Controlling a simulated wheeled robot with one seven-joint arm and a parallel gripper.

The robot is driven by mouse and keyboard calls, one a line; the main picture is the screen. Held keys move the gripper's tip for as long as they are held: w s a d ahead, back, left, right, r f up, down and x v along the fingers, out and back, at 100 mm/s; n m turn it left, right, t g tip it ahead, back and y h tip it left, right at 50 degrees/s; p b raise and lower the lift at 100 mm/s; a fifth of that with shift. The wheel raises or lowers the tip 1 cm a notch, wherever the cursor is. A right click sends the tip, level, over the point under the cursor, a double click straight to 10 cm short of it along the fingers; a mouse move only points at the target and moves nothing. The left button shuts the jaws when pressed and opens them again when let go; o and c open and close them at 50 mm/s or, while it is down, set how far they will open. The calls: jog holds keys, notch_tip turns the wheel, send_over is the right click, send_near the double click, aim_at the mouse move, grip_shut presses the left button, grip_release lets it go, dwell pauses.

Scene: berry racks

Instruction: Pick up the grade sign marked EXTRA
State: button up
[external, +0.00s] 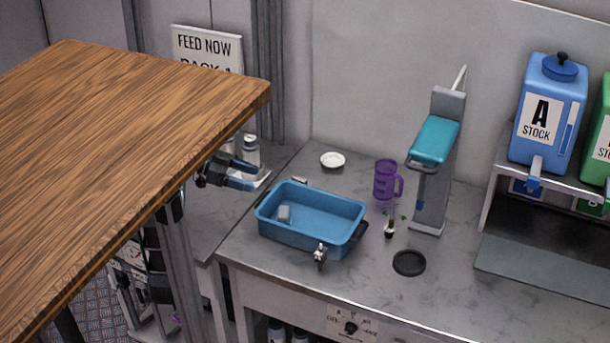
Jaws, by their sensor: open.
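No sign marked EXTRA shows in the external view. My gripper (247,176) is in the middle of the view, with dark, bluish fingers pointing right. It is open, and I see nothing held between the fingers. It is above the left end of the grey counter, up and left of the blue tub. The wooden top in the foreground hides much of my arm and the area behind it.
The wooden top (120,150) fills the left. The grey counter (450,270) holds a blue tub (308,233), purple jug (384,180), white dish (332,160) and black ring (409,263). A FEED NOW sign (208,46) hangs behind. A blue A STOCK tank (548,105) stands right.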

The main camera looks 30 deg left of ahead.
jog(key=shift+c, duration=1.1)
jog(key=m+g, duration=0.5)
send_over(294, 177)
notch_tip(294, 177, down, 4)
jog(key=shift+y, duration=0.3)
jog(key=shift+a+f, duration=0.2)
jog(key=shift+f, duration=0.9)
jog(key=shift+a+f, duration=0.2)
jog(key=shift+f, duration=0.85)
notch_tip(294, 177, down, 2)
jog(key=shift+f, duration=0.2)
jog(key=shift+f+p+x, duration=0.25)
jog(key=shift+p+x, duration=0.35)
jog(key=shift+x, duration=1.05)
jog(key=shift+a, duration=0.15)
jog(key=shift+c, duration=0.3)
grip_shut()
